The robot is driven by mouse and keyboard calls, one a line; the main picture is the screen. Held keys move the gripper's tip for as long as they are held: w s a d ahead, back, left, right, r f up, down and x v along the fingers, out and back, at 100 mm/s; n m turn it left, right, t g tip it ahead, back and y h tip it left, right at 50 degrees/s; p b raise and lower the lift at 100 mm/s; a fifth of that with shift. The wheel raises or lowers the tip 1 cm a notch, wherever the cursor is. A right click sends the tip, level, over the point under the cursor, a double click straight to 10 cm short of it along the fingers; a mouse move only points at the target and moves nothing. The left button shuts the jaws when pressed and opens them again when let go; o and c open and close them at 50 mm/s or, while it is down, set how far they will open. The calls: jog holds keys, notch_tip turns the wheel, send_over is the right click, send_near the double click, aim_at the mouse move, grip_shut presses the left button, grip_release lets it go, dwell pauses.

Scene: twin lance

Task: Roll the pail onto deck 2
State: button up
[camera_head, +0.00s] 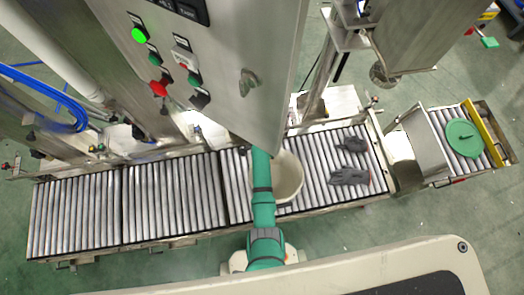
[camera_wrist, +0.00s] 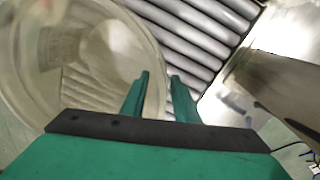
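The pail (camera_head: 291,178) is a pale, open-topped bucket on the roller conveyor, partly hidden behind my green arm in the head view. In the wrist view the pail (camera_wrist: 95,50) fills the left side, and its rounded rim edge runs down to my fingers. My gripper (camera_wrist: 160,76) has its two green fingers apart, with the rim and wall of the pail seeming to pass between them. Whether the fingers touch the wall cannot be told. In the head view the fingers are hidden. Roller sections (camera_head: 175,195) lie in a row; no deck number is readable.
Dark grey gloves (camera_head: 349,177) lie on the rollers right of the pail. A green lid (camera_head: 463,137) lies on a separate roller section at far right, beside a yellow bar (camera_head: 483,132). A control panel (camera_head: 215,60) overhangs the conveyor. The left rollers are bare.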

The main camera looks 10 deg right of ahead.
jog(key=shift+f, duration=0.1)
grip_shut()
jog(key=w+a, duration=0.2)
jog(key=a, duration=0.9)
jog(key=w+a, duration=0.3)
jog(key=a, duration=0.9)
jog(key=shift+a, duration=0.25)
dwell(0.9)
dwell(0.5)
jog(key=w+a, duration=0.2)
jog(key=a, duration=1)
jog(key=shift+w+a, duration=0.2)
jog(key=shift+a, duration=0.1)
dwell(0.4)
dwell(0.3)
